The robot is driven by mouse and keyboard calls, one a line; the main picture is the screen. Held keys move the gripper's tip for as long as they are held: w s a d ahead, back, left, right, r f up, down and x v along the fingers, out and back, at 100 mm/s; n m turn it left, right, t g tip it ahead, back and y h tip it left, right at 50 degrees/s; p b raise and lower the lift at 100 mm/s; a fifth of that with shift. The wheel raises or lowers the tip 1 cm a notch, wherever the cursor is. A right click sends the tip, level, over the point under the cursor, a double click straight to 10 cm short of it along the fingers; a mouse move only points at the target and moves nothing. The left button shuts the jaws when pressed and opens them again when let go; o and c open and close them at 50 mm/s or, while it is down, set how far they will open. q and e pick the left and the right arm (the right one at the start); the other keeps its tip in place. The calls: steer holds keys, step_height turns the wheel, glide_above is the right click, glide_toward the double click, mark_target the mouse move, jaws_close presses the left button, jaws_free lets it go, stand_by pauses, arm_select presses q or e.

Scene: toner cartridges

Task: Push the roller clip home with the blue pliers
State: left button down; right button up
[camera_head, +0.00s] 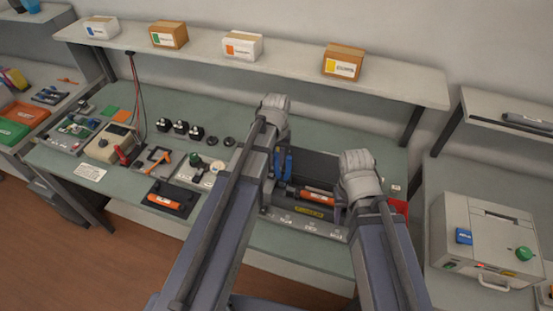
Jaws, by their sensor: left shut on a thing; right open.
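My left gripper (279,145) is shut on the blue pliers (283,164), which hang down at the left end of a cartridge. The dark cartridge (317,195) with an orange label lies in a grey work tray (315,231) at the front of the bench. My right gripper (359,181) is over the right end of the cartridge and is open; its fingers are mostly hidden under its wrist. The roller clip is too small or hidden to make out. Whether the pliers touch the cartridge I cannot tell.
Another dark cartridge (171,198) with an orange label lies at front left. A meter (109,143), black knobs (180,127) and a small parts tray (201,171) stand left. A shelf (290,66) with boxes overhangs the back. A printer (487,238) stands right.

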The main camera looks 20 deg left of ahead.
arm_select(q)
steer(key=shift+d, duration=0.8)
stand_by(0.4)
steer(key=shift+a, duration=0.25)
stand_by(0.5)
steer(key=shift+r, duration=0.15)
